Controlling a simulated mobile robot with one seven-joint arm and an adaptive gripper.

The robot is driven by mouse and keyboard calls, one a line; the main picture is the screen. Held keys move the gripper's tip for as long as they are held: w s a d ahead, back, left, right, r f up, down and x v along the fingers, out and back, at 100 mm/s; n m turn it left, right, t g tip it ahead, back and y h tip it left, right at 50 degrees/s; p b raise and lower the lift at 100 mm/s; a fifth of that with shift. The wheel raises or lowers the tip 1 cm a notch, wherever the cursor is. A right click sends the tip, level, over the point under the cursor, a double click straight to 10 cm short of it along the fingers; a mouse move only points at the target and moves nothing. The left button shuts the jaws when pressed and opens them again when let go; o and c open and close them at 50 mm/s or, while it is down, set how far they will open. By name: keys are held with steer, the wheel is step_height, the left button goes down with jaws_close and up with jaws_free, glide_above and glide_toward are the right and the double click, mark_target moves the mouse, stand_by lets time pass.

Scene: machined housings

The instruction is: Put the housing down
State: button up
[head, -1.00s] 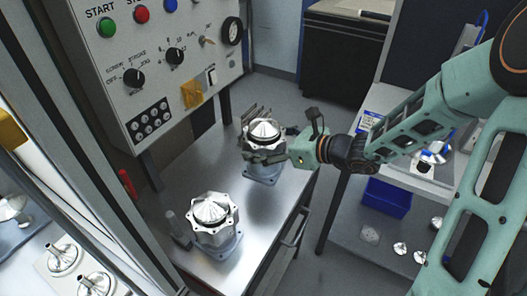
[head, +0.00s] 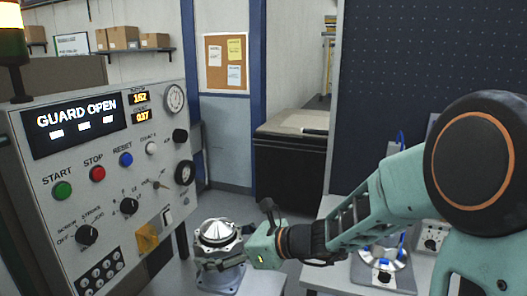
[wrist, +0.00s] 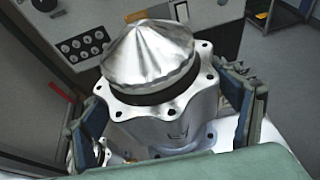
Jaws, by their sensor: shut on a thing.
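The silver housing (head: 217,234) has a pointed, fluted cone top and a scalloped flange with holes. In the head view it stands upright at bottom centre, above a blue-grey base (head: 222,281). My gripper (head: 222,262) reaches in from the right and is shut on the housing. In the wrist view the housing (wrist: 160,110) fills the middle, with one finger pad of my gripper (wrist: 165,112) on each side of its body. The underside of the housing is hidden, so I cannot tell whether it touches the base.
The control panel (head: 110,170) stands close on the left, its display reading GUARD OPEN. On the right a bench (head: 345,289) holds a round metal part on a blue-edged piece (head: 384,262). A black cabinet (head: 288,168) stands behind.

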mark_target(217, 234)
step_height(217, 234, up, 3)
steer(key=shift+w+r, duration=0.1)
steer(key=shift+r, duration=0.05)
steer(key=d+f+m+t+h+b, duration=0.1)
steer(key=d+f+b, duration=0.3)
steer(key=d+f, duration=1.7)
steer(key=shift+s+d+m+t+b, duration=0.3)
steer(key=shift+d+m+t, duration=0.35)
steer(key=shift+d, duration=0.95)
steer(key=shift+w+f, duration=0.15)
step_height(217, 234, down, 6)
steer(key=s, duration=0.2)
